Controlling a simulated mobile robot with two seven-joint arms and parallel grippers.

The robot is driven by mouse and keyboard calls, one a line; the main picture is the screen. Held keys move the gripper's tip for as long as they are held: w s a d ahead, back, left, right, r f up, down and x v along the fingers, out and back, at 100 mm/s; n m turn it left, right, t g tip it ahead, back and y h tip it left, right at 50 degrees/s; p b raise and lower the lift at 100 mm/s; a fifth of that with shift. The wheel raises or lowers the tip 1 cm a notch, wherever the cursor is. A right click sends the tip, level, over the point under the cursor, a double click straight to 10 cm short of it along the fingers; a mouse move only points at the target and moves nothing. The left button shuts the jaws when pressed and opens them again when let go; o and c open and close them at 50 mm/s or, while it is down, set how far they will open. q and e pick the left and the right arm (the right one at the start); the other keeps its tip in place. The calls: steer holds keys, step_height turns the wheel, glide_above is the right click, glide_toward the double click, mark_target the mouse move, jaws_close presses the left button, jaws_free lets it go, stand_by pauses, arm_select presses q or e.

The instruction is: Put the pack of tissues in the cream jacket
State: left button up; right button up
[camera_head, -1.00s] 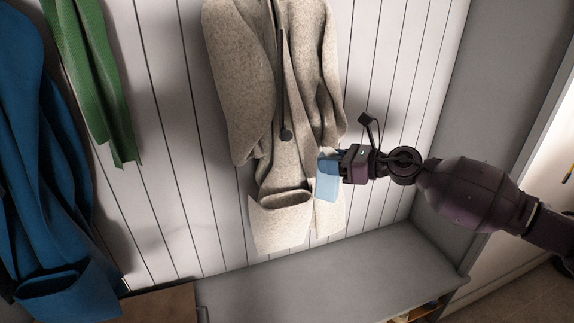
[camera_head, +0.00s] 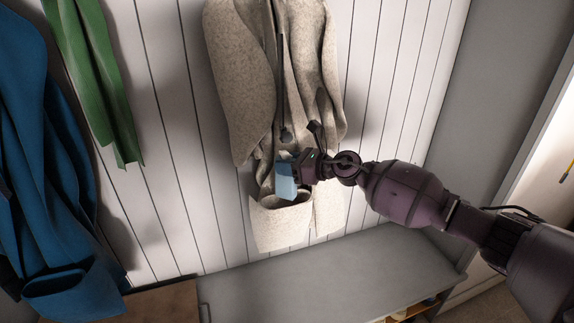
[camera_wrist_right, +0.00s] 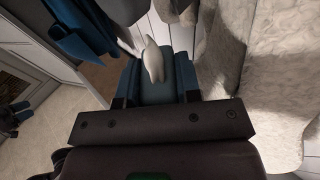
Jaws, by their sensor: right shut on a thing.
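The cream jacket (camera_head: 240,95) hangs on the white panelled wall, with an open pocket (camera_head: 282,219) low on its front. My right gripper (camera_head: 292,172) is shut on the pack of tissues (camera_head: 285,182), a light blue pack with a white tuft. The pack is upright just above the pocket's opening and overlaps its rim in the head view. I cannot tell whether its lower end is inside. In the right wrist view the pack (camera_wrist_right: 158,90) sits between the fingers, with the jacket (camera_wrist_right: 262,85) to the right. My left gripper is not in view.
A blue jacket (camera_head: 45,180) and a green scarf (camera_head: 98,85) hang to the left. A grey bench (camera_head: 320,275) runs below the cream jacket, with a brown surface (camera_head: 165,302) at its left. A grey side panel (camera_head: 490,120) stands at the right.

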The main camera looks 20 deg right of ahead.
steer(key=shift+f+b, duration=0.35)
steer(key=shift+f, duration=0.15)
steer(key=o, duration=0.9)
steer(key=v, duration=0.8)
steer(key=b+v, duration=0.1)
steer(key=v, duration=0.3)
steer(key=shift+s+r, duration=0.1)
steer(key=shift+r, duration=0.25)
